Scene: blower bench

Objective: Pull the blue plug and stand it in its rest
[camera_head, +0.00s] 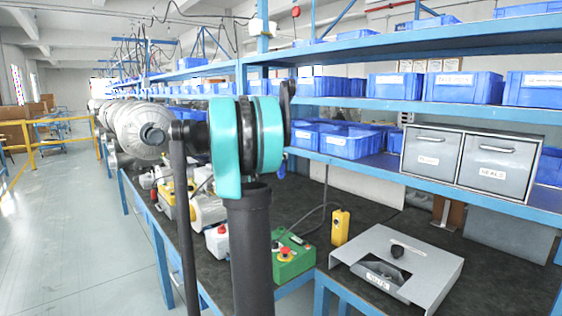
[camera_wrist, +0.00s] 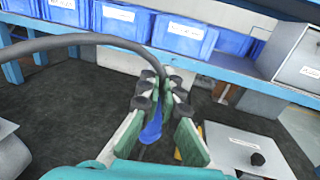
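In the wrist view my gripper (camera_wrist: 162,88) has its green-and-white fingers with black pads drawn close together. The blue plug (camera_wrist: 152,127) shows between them, and a thick dark cable (camera_wrist: 95,39) arches from the left to the fingertips. The gripper looks shut on the plug, held above the dark bench top; the plug's far end is hidden. In the head view my arm hides most of the gripper; a small blue part (camera_head: 281,168) shows beside it. I cannot pick out the plug's rest for certain.
A grey metal housing (camera_head: 430,265) with a black knob and a dark recess stands on the bench. Left of it are a yellow box (camera_head: 340,228) and a green box (camera_head: 293,262) with a red button. Blue bins (camera_head: 463,86) and grey drawers (camera_head: 432,152) fill the shelves behind.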

